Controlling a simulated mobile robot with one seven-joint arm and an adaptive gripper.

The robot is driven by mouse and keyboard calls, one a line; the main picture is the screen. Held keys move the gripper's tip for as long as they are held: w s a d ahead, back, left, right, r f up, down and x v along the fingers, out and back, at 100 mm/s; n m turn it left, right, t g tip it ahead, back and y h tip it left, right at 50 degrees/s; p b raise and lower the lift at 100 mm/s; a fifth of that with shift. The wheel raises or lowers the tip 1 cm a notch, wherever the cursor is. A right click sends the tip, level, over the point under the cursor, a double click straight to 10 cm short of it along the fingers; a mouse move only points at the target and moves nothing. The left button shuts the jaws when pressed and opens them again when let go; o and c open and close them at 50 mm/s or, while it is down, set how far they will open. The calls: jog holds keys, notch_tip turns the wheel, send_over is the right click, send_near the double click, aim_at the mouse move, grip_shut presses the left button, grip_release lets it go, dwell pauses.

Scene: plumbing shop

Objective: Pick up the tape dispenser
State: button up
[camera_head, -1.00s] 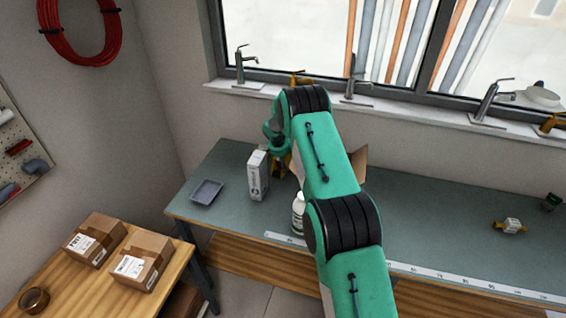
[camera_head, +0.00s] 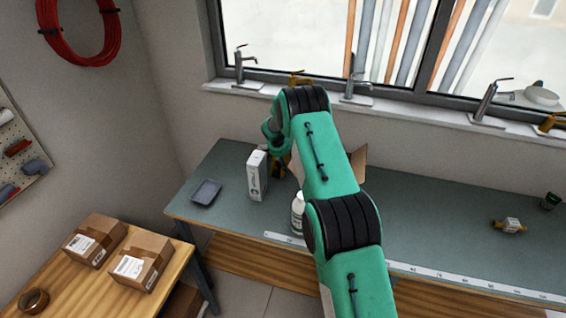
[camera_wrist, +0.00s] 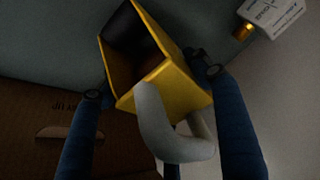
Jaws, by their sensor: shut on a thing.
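The tape dispenser (camera_wrist: 178,88) shows in the wrist view as a yellow, open-sided body with a dark inside and a curved grey handle. My arm hides the rest, along with most of the gripper.
A white box (camera_head: 257,175) stands just left of the gripper on the workbench (camera_head: 440,225). A cardboard box (camera_head: 359,163) is partly behind my arm. A white bottle (camera_head: 298,212) is near the front edge, and a grey tray (camera_head: 206,191) is at left. The bench's right side is mostly free.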

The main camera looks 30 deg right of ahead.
jog(key=shift+r, duration=0.15)
jog(key=shift+r, duration=4.9)
